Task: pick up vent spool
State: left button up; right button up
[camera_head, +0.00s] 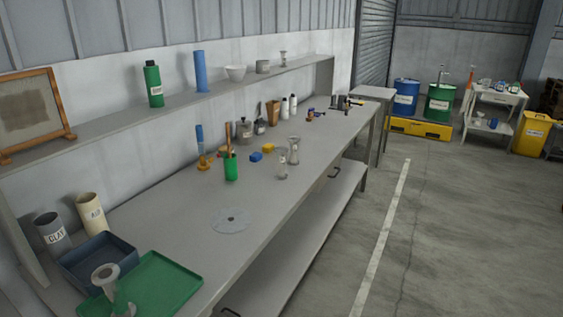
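No label marks the vent spool, and I cannot tell for certain which piece it is. One pale grey flanged, spool-like piece (294,150) stands upright on the long grey workbench (270,204), behind a small clear-grey bottle-like item (281,165). Another grey piece with a flared round top (105,276) is at the near left, over the green tray (168,285); its lower part runs toward the picture's bottom edge. A smaller flanged piece (283,59) stands on the wall shelf. Neither of my grippers is in view.
A blue-grey bin (98,262), a CLAY tube (52,234) and a cream tube (92,214) crowd the near left. A green cup (231,168) and yellow and blue blocks stand farther back.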

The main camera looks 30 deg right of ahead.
aim_at(280, 175)
jog(key=i+l, duration=0.2)
jog(key=l, duration=0.35)
jog(key=i+l+u, duration=0.15)
jog(key=l, duration=0.45)
jog(key=i+l, duration=0.25)
jog(key=l, duration=0.35)
jog(key=i+l+u, duration=0.15)
jog(key=l, duration=0.45)
jog(key=i+l, duration=0.2)
jog(key=l, duration=0.4)
jog(key=i+l+u, duration=0.15)
jog(key=l, duration=0.45)
jog(key=i+l, duration=0.1)
jog(key=l, duration=0.55)
jog(key=i+l+u, duration=0.1)
jog(key=l, duration=0.55)
